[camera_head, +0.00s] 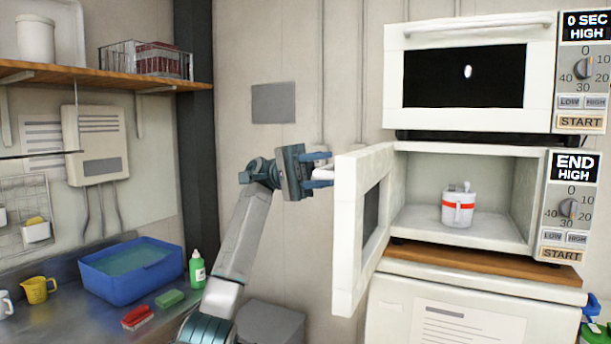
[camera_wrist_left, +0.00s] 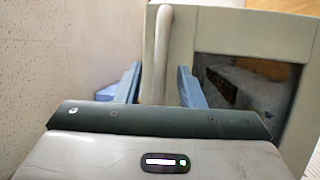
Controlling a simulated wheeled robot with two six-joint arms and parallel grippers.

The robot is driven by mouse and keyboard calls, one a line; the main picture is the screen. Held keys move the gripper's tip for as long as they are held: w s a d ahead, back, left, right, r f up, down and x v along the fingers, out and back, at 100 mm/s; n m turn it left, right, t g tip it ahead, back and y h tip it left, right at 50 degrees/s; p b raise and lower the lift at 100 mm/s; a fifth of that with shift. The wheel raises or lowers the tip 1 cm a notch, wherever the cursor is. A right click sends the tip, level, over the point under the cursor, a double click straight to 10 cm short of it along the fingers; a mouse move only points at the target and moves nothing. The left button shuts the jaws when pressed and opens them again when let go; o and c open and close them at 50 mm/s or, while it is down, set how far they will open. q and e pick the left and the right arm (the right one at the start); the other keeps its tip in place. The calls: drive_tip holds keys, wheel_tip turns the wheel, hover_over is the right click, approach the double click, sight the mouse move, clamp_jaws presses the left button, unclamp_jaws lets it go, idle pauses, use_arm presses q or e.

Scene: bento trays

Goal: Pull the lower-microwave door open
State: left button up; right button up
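The lower microwave (camera_head: 545,255) has its door (camera_head: 347,230) swung wide open to the left, with the inside showing. A white cup-like container with a red band (camera_head: 458,207) stands inside. My left gripper (camera_head: 321,166) is at the outer edge of the door, by the handle. In the left wrist view, the light handle bar (camera_wrist_left: 160,50) stands between the two blue fingers of my left gripper (camera_wrist_left: 159,85). The fingers are apart, with a gap on each side of the bar. The door window (camera_wrist_left: 245,85) shows to the right. My right gripper is not in view.
The upper microwave (camera_head: 545,75) is shut above the lower one. A blue basin (camera_head: 132,270), a green bottle (camera_head: 197,269), a red sponge (camera_head: 137,317) and a yellow jug (camera_head: 38,290) are on the counter at left. A wooden shelf (camera_head: 100,80) hangs above it.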

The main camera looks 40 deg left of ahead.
use_arm(q)
drive_tip(key=b+v, duration=0.1)
drive_tip(key=v, duration=0.7)
drive_tip(key=shift+a+f+b, duration=0.15)
drive_tip(key=shift+a+b, duration=0.15)
drive_tip(key=shift+b, duration=0.05)
drive_tip(key=shift+w, duration=0.1)
